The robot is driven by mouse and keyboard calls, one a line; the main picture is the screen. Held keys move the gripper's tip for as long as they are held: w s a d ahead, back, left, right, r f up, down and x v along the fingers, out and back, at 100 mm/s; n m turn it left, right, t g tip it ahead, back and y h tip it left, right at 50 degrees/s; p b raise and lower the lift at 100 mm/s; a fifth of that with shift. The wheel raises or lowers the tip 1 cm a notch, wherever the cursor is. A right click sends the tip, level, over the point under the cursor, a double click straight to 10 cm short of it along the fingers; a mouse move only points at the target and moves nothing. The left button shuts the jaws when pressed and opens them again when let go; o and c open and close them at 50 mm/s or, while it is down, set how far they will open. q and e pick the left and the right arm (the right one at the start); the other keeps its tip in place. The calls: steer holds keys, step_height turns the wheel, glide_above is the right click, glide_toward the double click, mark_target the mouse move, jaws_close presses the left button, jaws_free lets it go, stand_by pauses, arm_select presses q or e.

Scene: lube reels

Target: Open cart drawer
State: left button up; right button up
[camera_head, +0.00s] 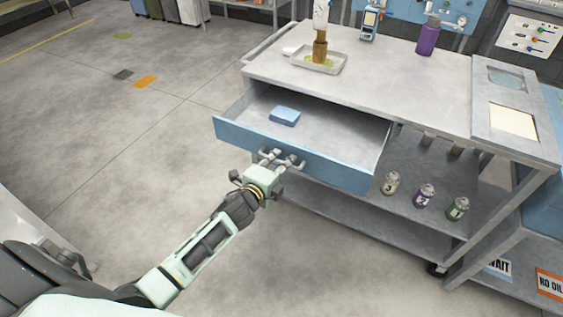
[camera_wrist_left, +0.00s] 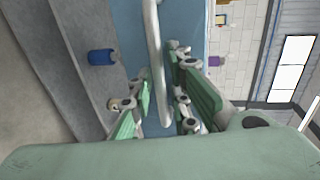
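The cart drawer (camera_head: 232,131) has a blue front and is pulled well out from under the grey cart top. Its inside shows, with a blue block (camera_head: 285,116) lying in it. My left gripper (camera_head: 283,160) is at the drawer front, by the handle. In the left wrist view the pale handle bar (camera_wrist_left: 153,40) runs between the fingers of the left gripper (camera_wrist_left: 160,85). The fingers stand apart on either side of the bar; firm contact on both sides does not show. My right gripper is not in view.
The cart top (camera_head: 400,90) carries a tray (camera_head: 336,68) with a brown-based bottle and a purple bottle (camera_head: 428,38). Numbered cans, including a purple one (camera_head: 424,195), stand on the shelf below.

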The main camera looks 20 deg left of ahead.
arm_select(q)
steer(key=v, duration=1.2)
stand_by(0.3)
steer(key=s+a+f+n+g+y, duration=0.1)
steer(key=s+f+n+g, duration=0.45)
steer(key=f, duration=0.95)
steer(key=s+a+f+n+g, duration=0.1)
steer(key=s+f+n, duration=0.2)
steer(key=s+f, duration=0.8)
steer(key=s+d+f+n+g, duration=0.2)
steer(key=s+f+n+g, duration=0.2)
steer(key=s+f, duration=0.6)
steer(key=s+d+f+n+g, duration=0.2)
steer(key=s+f+n+g, duration=0.2)
steer(key=s+f, duration=0.7)
steer(key=s, duration=0.5)
steer(key=shift+s+d, duration=0.35)
steer(key=shift+s, duration=0.05)
